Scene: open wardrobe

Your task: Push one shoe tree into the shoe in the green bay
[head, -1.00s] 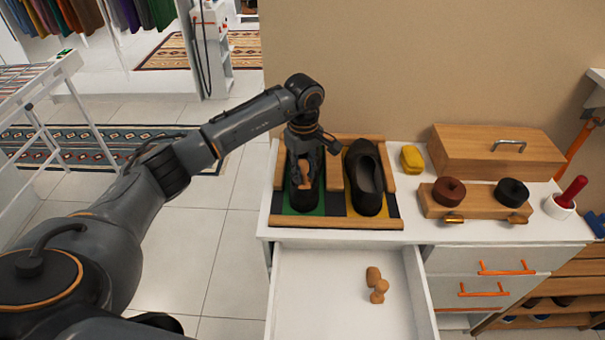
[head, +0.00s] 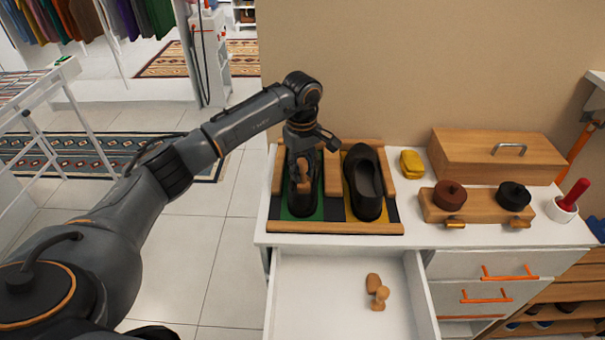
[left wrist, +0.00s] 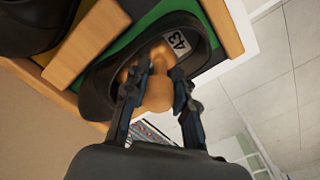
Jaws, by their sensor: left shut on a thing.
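My left gripper (head: 303,160) points down over the black shoe (head: 301,205) in the green bay (head: 289,214). It is shut on a wooden shoe tree (head: 304,175). In the left wrist view the two fingers (left wrist: 158,75) clasp the shoe tree (left wrist: 155,93), whose front end lies inside the opening of the shoe (left wrist: 98,86). A "43" label shows on the insole beside it. How deep the tree sits is hidden. A second black shoe (head: 364,190) stands in the yellow bay. Another wooden shoe tree (head: 378,294) lies in the open drawer. My right gripper is not in view.
The open white drawer (head: 318,268) juts out below the shoe rack's front rail (head: 335,228). To the right are a yellow sponge-like block (head: 411,163), a wooden box (head: 495,157), a brush rack (head: 475,209) and a white cup with a red handle (head: 561,208).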

